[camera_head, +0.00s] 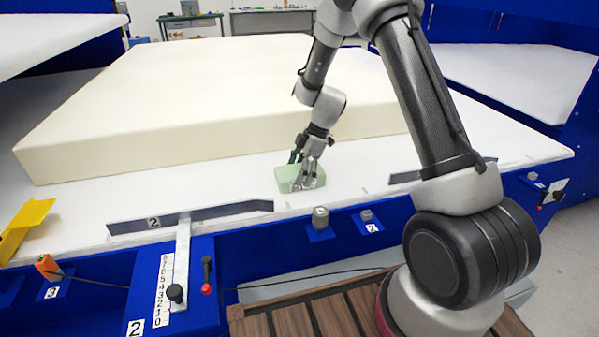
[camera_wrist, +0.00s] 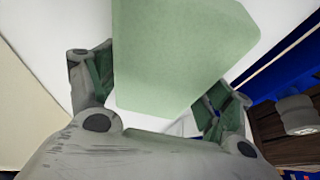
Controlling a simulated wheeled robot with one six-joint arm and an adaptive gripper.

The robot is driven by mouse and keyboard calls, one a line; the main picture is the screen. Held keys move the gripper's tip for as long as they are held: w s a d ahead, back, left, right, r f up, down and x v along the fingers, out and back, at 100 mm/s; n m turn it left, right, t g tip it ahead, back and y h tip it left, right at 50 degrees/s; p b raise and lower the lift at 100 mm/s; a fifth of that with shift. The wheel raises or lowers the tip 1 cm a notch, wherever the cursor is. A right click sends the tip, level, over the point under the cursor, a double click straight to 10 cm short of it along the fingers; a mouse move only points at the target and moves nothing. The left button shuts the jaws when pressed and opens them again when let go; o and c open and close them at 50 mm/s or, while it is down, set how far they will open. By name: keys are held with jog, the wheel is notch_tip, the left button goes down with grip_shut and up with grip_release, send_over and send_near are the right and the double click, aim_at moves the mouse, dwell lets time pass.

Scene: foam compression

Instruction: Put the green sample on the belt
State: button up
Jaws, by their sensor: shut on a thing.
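The green sample (camera_head: 284,178) is a pale green foam block on the white belt (camera_head: 370,157), in front of the large cream foam block. It also fills the upper middle of the wrist view (camera_wrist: 180,55). My gripper (camera_head: 305,180) is at the sample, with its fingers (camera_wrist: 158,95) on either side of it, shut on it. The sample looks level and at or very near the belt surface. I cannot tell whether its underside touches the belt.
The large cream foam block (camera_head: 220,85) lies behind the sample. A grey guide rail (camera_head: 240,209) marked 2 runs along the belt's front edge. The blue machine frame (camera_head: 260,240) is in front. A yellow part (camera_head: 30,215) stands at the far left. The belt is clear left of the sample.

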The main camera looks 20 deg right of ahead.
jog(key=o, duration=0.9)
jog(key=shift+c, duration=0.2)
jog(key=v, duration=1.2)
jog(key=s+d+r+m+t+h, duration=0.1)
jog(key=s+d+r+m, duration=0.3)
jog(key=s+r, duration=0.6)
jog(key=s+d+r+m+t+h, duration=0.1)
jog(key=s+d+r+m, duration=0.1)
jog(key=s+m, duration=0.2)
jog(key=s+d+r+m+t+h, duration=0.1)
jog(key=s+m, duration=0.4)
jog(key=s, duration=0.6)
jog(key=s+d+r+m+t+h, duration=0.1)
jog(key=s+d+r+m, duration=0.2)
jog(key=s+r+m, duration=0.2)
jog(key=s, duration=0.3)
jog(key=shift+d+r, duration=0.2)
